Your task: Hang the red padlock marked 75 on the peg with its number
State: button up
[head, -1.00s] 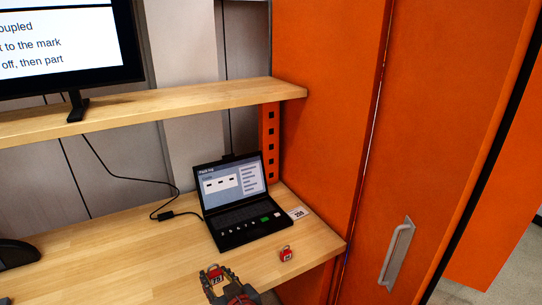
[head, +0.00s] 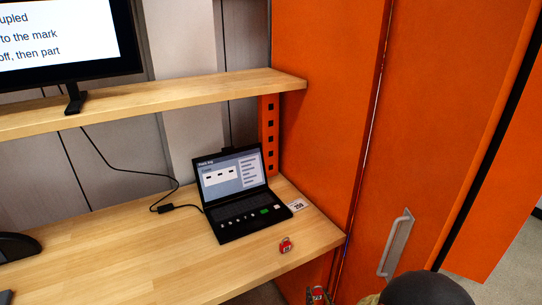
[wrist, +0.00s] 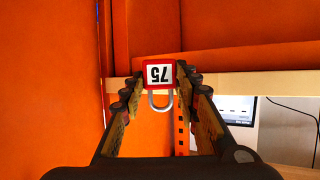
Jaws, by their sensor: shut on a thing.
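The red padlock marked 75 (wrist: 160,74) is held between the fingertips of my gripper (wrist: 160,92) in the wrist view. Its white label reads upside down there, and its metal shackle points to the bottom of the picture. In the head view the held padlock (head: 317,293) shows small at the bottom edge, in front of the orange cabinet and past the bench's right corner. Most of my gripper is cut off there. A second small red padlock (head: 286,246) lies on the bench near its front right edge; its number is too small to read. No peg is visible.
A laptop (head: 235,190) stands open on the wooden bench (head: 130,255), with a card marked 250 (head: 298,205) beside it. A shelf (head: 150,100) with a monitor (head: 65,40) is above. The orange cabinet (head: 330,130) with a grey handle (head: 395,245) rises at right.

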jog(key=d, duration=0.2)
jog(key=d+f+h, duration=0.1)
jog(key=shift+s+d+f+m, duration=0.1)
jog(key=shift+s+d+m, duration=0.15)
jog(key=shift+d+m, duration=0.15)
jog(key=shift+a+f, duration=0.1)
